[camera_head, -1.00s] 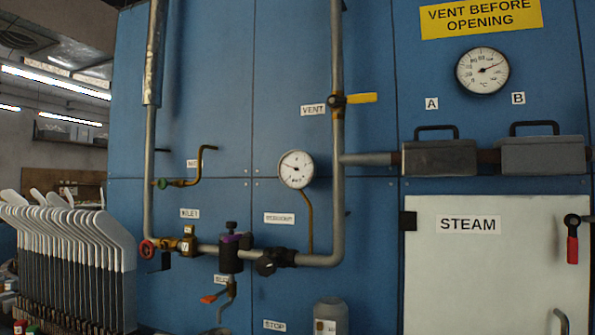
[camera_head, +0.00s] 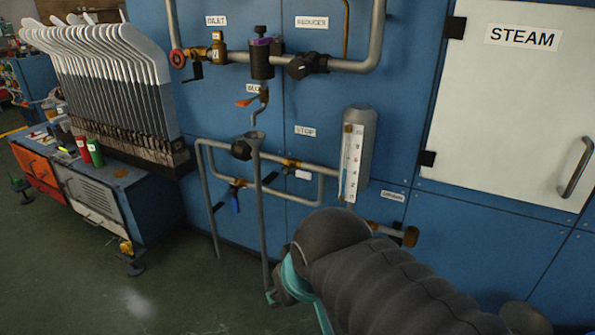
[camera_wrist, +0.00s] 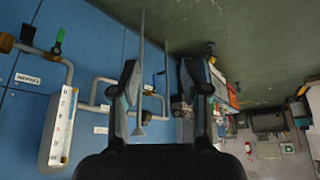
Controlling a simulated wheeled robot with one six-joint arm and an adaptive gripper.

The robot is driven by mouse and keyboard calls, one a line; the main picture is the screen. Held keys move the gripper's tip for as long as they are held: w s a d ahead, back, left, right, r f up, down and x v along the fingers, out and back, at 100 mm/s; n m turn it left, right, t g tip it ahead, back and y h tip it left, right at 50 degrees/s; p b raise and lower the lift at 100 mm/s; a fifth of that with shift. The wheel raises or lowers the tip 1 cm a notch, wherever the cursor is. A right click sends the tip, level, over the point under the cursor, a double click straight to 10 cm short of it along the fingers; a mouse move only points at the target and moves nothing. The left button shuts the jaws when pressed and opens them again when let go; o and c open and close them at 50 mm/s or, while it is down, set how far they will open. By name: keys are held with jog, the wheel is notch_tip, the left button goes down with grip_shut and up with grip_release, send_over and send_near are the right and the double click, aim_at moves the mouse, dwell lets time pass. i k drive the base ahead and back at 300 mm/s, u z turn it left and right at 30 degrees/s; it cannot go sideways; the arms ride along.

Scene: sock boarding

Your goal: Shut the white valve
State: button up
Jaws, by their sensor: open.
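A small white handle (camera_head: 303,174), which looks like the white valve, sits on the pipe below the STOP label (camera_head: 305,131) in the head view. It is too small to tell how it is turned. My gripper (camera_wrist: 160,70) shows in the wrist view with its two dark fingers apart and nothing between them. It is well away from the white handle. In the head view my arm fills the lower right, and the fingers cannot be made out clearly.
A sight glass (camera_head: 353,165) stands right of the white handle. A blue-handled valve (camera_head: 235,197) and a vertical drain pipe with funnel (camera_head: 259,190) are to its left. A rack of white forms (camera_head: 110,80) stands on a cabinet (camera_head: 95,195). Open floor (camera_head: 130,290) lies at lower left.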

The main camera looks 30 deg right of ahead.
aim_at(286, 170)
jog(key=k, duration=0.5)
jog(key=u, duration=1.2)
jog(key=i, duration=1.05)
jog(key=z, duration=1.8)
